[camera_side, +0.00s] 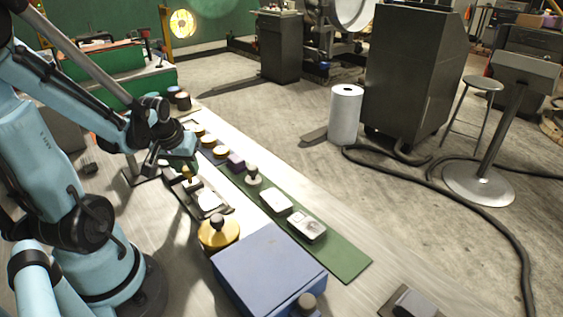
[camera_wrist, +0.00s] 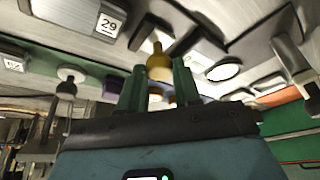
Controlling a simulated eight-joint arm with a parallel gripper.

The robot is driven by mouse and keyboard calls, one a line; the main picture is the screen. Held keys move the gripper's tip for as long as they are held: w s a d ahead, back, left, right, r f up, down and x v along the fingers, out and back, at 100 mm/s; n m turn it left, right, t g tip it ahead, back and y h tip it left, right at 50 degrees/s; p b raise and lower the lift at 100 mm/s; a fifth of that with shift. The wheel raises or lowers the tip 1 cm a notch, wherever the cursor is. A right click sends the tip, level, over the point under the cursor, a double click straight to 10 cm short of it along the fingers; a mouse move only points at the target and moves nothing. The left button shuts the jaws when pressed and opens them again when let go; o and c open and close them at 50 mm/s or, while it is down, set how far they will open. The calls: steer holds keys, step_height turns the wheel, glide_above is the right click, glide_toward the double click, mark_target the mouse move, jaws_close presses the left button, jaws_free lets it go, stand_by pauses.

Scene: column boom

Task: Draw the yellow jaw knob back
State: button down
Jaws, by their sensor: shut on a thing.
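The yellow jaw knob (camera_wrist: 158,66) is between the two green fingers of my gripper (camera_wrist: 159,78) in the wrist view. It has a wide round body and a narrower tip. In the side view my gripper (camera_side: 183,166) is low over a dark fixture (camera_side: 190,190) on the bench, and the yellow knob (camera_side: 187,173) shows small at the fingertips. My gripper is shut on the knob. The fingers and wrist partly hide the contact and the part behind the knob.
A green strip (camera_side: 345,263) to the right carries blocks and knobs, including a purple block (camera_side: 235,161). A yellow round piece with a dark knob (camera_side: 218,234) and a blue box (camera_side: 268,268) stand in front. In the wrist view a tile reads 29 (camera_wrist: 108,25).

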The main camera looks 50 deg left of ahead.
steer(key=shift+a, duration=0.75)
steer(key=c, duration=0.8)
jaws_free()
steer(key=shift+r, duration=0.1)
steer(key=shift+v, duration=5.95)
